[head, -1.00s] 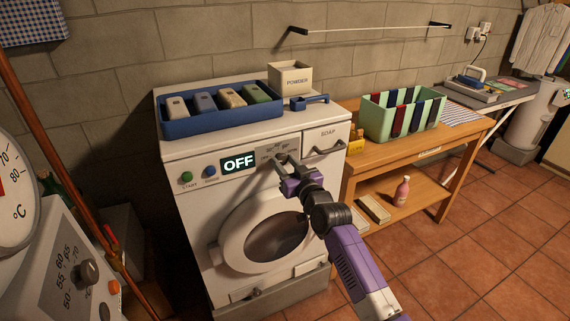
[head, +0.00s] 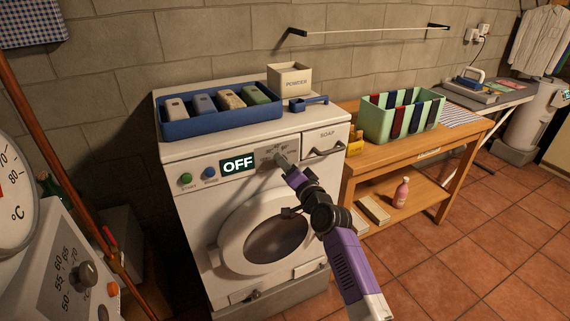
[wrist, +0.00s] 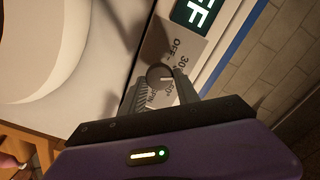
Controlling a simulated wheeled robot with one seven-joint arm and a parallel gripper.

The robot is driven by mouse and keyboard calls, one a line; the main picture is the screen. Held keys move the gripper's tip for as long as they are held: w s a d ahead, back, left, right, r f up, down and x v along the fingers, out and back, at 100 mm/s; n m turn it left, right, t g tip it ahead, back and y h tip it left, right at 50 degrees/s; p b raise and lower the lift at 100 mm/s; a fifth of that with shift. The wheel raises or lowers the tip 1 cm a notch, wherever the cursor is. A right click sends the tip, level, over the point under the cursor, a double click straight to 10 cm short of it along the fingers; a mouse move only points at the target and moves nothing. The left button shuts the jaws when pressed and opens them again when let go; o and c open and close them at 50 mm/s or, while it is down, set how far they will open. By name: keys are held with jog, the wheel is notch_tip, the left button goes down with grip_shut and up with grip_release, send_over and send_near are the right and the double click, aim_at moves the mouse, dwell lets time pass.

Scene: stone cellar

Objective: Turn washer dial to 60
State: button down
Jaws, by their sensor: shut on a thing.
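The washer (head: 235,225) stands against the wall, its display (head: 238,164) reading OFF. Its dial (wrist: 160,74) is a small round dark knob on a grey plate, seen in the wrist view with a pale mark on its face. The labels OFF and 30 show beside it; others are partly hidden by my fingers. My gripper (head: 281,159) is at the washer's front panel, and in the wrist view my gripper (wrist: 161,88) is shut on the dial, one finger on each side. In the head view my fingers mostly hide the dial.
A green start button (head: 186,179) and a blue button (head: 209,173) sit left of the display. The soap drawer (head: 326,146) is at right. A blue tray (head: 222,122) and a powder box (head: 289,79) stand on the washer. A wooden table (head: 455,137) stands close to the right.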

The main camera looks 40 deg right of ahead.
jog(key=m+p, duration=0.1)
jog(key=m, duration=0.3)
jog(key=m+p, duration=0.1)
jog(key=m, duration=0.3)
jog(key=m+p, duration=0.1)
jog(key=m, duration=0.3)
jog(key=shift+f+m+p, duration=0.25)
jog(key=shift+m+p, duration=0.05)
jog(key=shift+m, duration=0.1)
jog(key=shift+d, duration=0.1)
jog(key=shift+s, duration=0.1)
jog(key=c, duration=0.9)
grip_release()
jog(key=v, duration=0.7)
jog(key=shift+s+p, duration=0.35)
jog(key=shift+p, duration=0.05)
